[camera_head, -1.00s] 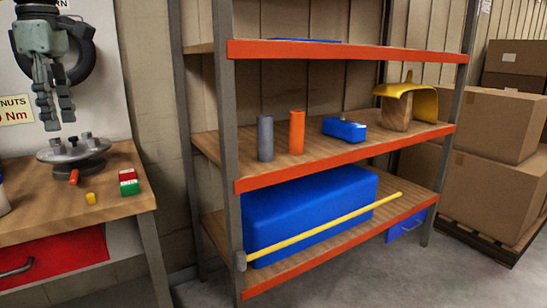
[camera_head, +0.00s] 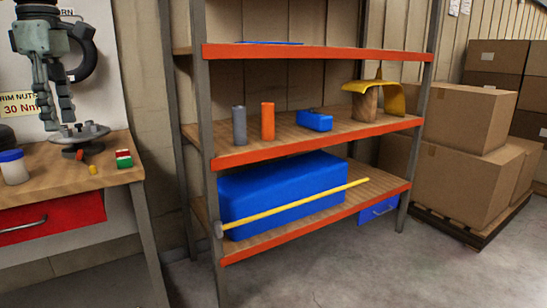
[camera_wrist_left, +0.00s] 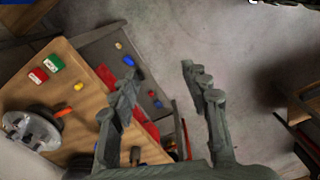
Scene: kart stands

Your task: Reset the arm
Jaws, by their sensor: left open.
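My left gripper (camera_head: 52,100) hangs at the upper left of the head view, in front of the workbench's back panel. In the left wrist view its two fingers (camera_wrist_left: 160,82) are spread apart with nothing between them. Behind them lie the workbench top (camera_wrist_left: 95,90) and the grey floor. My right gripper is not in either view.
A shelf rack (camera_head: 300,153) stands centre, with cardboard boxes (camera_head: 450,120) at right. Grey floor (camera_head: 340,270) in front is clear.

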